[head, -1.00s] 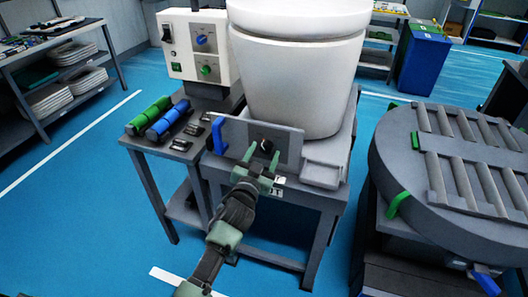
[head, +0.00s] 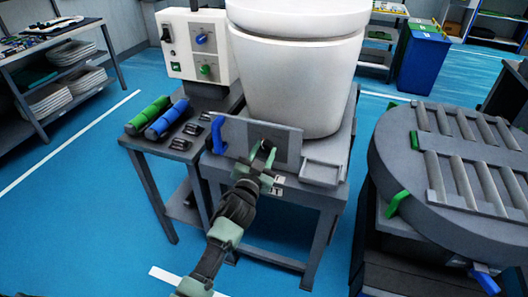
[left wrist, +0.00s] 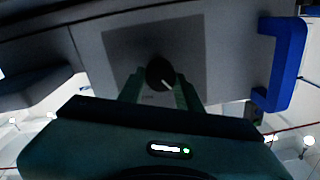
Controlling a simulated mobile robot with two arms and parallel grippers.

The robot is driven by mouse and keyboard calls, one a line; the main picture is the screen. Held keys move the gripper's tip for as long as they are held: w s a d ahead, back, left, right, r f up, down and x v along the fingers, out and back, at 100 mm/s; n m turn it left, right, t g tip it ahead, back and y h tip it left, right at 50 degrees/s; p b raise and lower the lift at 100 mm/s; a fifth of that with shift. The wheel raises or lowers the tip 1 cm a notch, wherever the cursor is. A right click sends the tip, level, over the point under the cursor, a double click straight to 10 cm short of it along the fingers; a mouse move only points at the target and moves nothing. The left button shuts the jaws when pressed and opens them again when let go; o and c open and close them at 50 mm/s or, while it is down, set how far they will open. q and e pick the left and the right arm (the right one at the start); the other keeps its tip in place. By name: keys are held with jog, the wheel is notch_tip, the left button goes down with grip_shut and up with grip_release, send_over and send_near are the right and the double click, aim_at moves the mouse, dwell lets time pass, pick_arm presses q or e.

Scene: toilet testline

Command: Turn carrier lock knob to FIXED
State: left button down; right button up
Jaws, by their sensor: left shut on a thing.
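The carrier lock knob (left wrist: 160,72) is a small round black knob with a white pointer line, on a dark grey panel. In the left wrist view the line slants toward the lower right. My left gripper (head: 263,153) is shut on the knob from the front, its green fingers on either side of it; the fingers also show in the left wrist view (left wrist: 160,88). In the head view the fingers hide most of the knob. The grey panel (head: 233,133) is on the front of a stand under a large white toilet bowl (head: 300,85). My right gripper is not in view.
A blue handle (head: 218,136) stands beside the panel. A side table (head: 150,148) holds green and blue rolls and small dark parts; a control box (head: 195,45) stands behind. A round grey roller table (head: 410,180) is at right. The floor in front is clear.

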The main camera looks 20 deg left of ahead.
pick_arm(q)
jog(key=m, duration=0.3)
jog(key=shift+f, duration=0.1)
jog(key=m+b, duration=0.1)
jog(key=m, duration=0.3)
jog(key=shift+m, duration=0.4)
jog(key=m, duration=0.4)
jog(key=shift+f, duration=0.15)
jog(key=shift+m+h+b, duration=0.3)
jog(key=shift+m, duration=1.5)
jog(key=shift+t, duration=0.3)
jog(key=c, duration=1)
grip_release()
jog(key=shift+o, duration=0.2)
jog(key=s, duration=0.7)
jog(key=shift+s+f, duration=0.2)
jog(key=shift+s, duration=0.2)
